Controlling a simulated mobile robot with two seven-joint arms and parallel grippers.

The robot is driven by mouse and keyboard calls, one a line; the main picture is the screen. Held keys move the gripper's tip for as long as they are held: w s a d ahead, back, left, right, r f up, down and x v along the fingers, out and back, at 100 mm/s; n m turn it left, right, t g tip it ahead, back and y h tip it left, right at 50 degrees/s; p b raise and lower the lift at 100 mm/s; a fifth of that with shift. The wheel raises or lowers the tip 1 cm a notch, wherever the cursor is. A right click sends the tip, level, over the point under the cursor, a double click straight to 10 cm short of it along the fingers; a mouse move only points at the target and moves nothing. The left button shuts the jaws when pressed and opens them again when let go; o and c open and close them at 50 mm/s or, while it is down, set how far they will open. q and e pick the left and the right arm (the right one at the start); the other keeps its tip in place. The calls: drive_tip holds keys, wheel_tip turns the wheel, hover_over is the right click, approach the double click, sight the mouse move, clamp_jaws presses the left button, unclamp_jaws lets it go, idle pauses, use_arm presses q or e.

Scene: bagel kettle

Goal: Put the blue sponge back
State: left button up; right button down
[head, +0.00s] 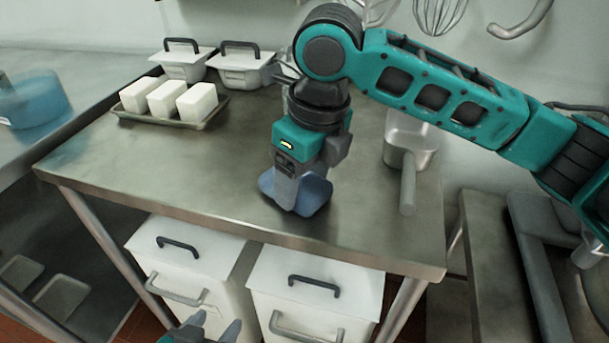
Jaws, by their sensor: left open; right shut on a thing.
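The blue sponge (316,194) is at the front middle of the steel table (170,185). My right gripper (289,200) points down over it and is shut on it. The gripper hides the sponge's middle, and blue shows on both sides of the fingers. The sponge appears to be at the table surface; I cannot tell whether it is slightly lifted. My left gripper (210,326) is low at the bottom edge, in front of the white bins, open and empty.
A tray (207,119) with white blocks (166,98) and two lidded containers (241,66) stand at the back left. A metal saucepan (411,140) stands right of my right gripper. White bins (317,278) are under the table. The table's left front is clear.

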sight(314, 188)
drive_tip(key=shift+f, duration=0.1)
drive_tip(key=shift+c, duration=0.4)
unclamp_jaws()
wheel_tip(314, 188, up, 12)
drive_tip(key=s+d+p, duration=0.1)
drive_tip(key=p, duration=0.2)
drive_tip(key=shift+d, duration=0.2)
drive_tip(key=shift+s, duration=0.1)
